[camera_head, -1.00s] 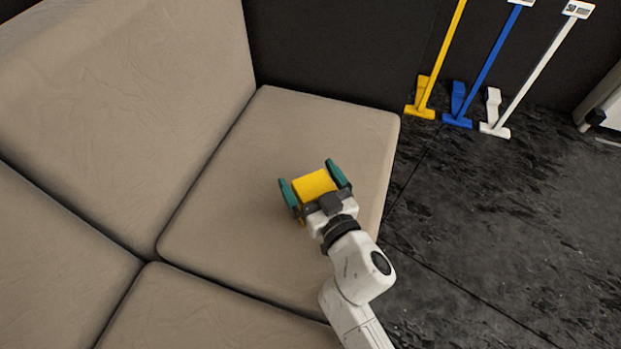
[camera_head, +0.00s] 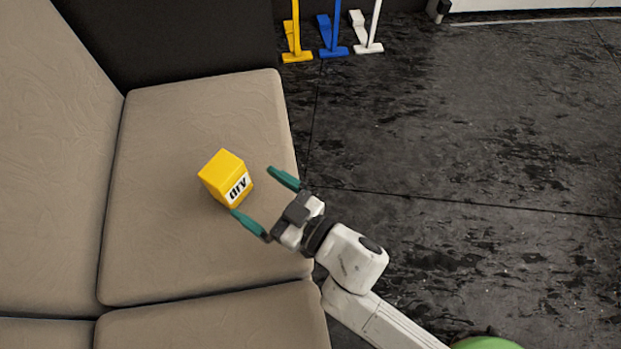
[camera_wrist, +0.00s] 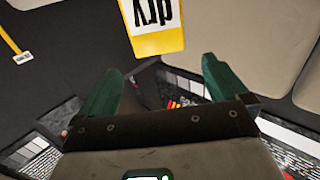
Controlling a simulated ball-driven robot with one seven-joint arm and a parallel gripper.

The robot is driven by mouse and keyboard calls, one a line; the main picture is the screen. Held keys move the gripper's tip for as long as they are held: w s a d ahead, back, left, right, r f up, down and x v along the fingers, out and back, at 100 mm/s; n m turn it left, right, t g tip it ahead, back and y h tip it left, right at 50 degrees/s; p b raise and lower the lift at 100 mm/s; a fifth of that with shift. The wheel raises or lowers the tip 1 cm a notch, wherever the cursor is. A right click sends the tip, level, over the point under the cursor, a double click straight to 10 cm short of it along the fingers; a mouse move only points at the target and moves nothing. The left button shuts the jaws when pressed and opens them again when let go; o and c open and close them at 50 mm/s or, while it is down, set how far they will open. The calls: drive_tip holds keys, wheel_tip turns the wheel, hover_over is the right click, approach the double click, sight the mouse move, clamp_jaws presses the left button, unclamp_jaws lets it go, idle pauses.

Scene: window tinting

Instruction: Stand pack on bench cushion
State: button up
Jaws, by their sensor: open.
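The yellow pack (camera_head: 221,171), a box with a white label reading "dry", stands on the beige bench cushion (camera_head: 150,240), toward its outer edge. My gripper (camera_head: 259,198) has green fingers spread wide and is empty. It is to the right of and below the pack in the head view, apart from it. In the wrist view the pack (camera_wrist: 155,25) is at the top, beyond the open fingers (camera_wrist: 160,90), its label upside down. The pack's underside is hidden.
Yellow (camera_head: 295,40), blue (camera_head: 332,38) and white (camera_head: 368,35) long-handled tools stand along the dark wall. The dark floor (camera_head: 450,130) to the right of the bench is mostly clear. A backrest (camera_head: 50,130) rises at the left.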

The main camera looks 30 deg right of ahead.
drive_tip(key=shift+d, duration=0.1)
drive_tip(key=d+f+m+h, duration=0.1)
drive_tip(key=d, duration=0.1)
drive_tip(key=w+d+f+m+g+h, duration=0.1)
drive_tip(key=d+h, duration=0.1)
drive_tip(key=d, duration=0.1)
drive_tip(key=d+f+m+h, duration=0.1)
drive_tip(key=d+h, duration=0.1)
drive_tip(key=d, duration=0.1)
drive_tip(key=shift+w+d, duration=0.15)
drive_tip(key=shift+d, duration=0.1)
drive_tip(key=s+d+f+m+g+h, duration=0.2)
drive_tip(key=s+d+f+g+h, duration=0.25)
drive_tip(key=d, duration=0.35)
drive_tip(key=s+d+f+g+y, duration=0.1)
drive_tip(key=s+g, duration=0.4)
drive_tip(key=s, duration=0.2)
drive_tip(key=s+d+f+g+y, duration=0.1)
drive_tip(key=s+d+f+g, duration=0.1)
drive_tip(key=s+g, duration=0.3)
drive_tip(key=shift+s+d+f, duration=0.2)
drive_tip(key=shift+s+f, duration=0.1)
drive_tip(key=shift+s, duration=1.4)
